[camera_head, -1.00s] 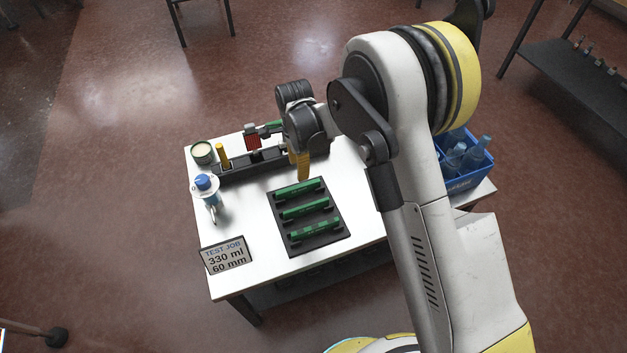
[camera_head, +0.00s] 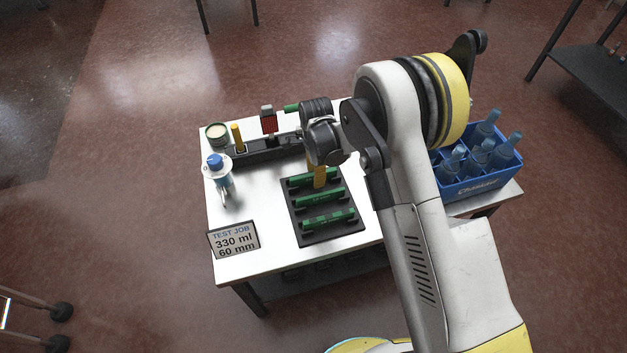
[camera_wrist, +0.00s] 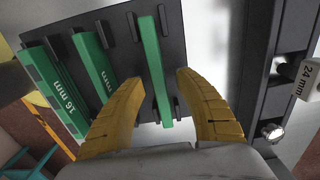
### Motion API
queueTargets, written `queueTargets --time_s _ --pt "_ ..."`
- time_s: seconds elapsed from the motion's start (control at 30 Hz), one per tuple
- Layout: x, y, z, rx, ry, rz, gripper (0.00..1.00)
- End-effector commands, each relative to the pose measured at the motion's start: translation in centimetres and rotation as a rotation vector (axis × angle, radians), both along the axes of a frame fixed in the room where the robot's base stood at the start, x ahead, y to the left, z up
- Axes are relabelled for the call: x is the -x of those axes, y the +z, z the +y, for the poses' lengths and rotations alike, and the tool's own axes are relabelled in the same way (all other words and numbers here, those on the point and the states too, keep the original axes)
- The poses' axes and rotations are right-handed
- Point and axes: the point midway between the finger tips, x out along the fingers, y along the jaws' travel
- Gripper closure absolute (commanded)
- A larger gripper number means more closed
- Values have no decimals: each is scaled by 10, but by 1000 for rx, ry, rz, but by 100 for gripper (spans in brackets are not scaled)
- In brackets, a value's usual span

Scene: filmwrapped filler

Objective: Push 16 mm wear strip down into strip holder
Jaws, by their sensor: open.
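Green strips lie in a black slotted rack (camera_head: 298,235). In the wrist view the leftmost is the 16 mm wear strip (camera_wrist: 58,90); a second green strip (camera_wrist: 97,62) stands beside it. A third strip (camera_wrist: 154,65), its label not visible, lies between my fingertips with gaps on both sides. My gripper (camera_wrist: 160,80) is open, with curved yellow fingers over the rack. In the head view my gripper (camera_head: 319,178) is at the rack's upper strip (camera_head: 300,180), and my wrist hides part of the area behind. I cannot tell whether the fingers touch the rack.
A black rail (camera_head: 260,158) runs along the table's back, and a 24 mm tag (camera_wrist: 307,80) shows beside the rack. A blue crate of bottles (camera_head: 480,182) is right.

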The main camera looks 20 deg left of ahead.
Motion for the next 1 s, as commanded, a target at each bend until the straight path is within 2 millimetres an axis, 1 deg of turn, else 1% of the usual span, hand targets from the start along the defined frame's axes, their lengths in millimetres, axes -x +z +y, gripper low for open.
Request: queueTargets --time_s 0.1,0.17,0.2,0.23,0.63,0.73,0.87,1.0 --pt "0 2 0 0 0 0 61" --pt "0 2 0 0 0 0 80" --pt "0 2 0 0 0 0 92" --pt "0 2 0 0 0 0 100" --pt "0 2 0 0 0 0 100" --pt "0 4 0 0 0 0 100" --pt "0 16 0 0 0 0 100" --pt "0 40 0 0 0 0 100"
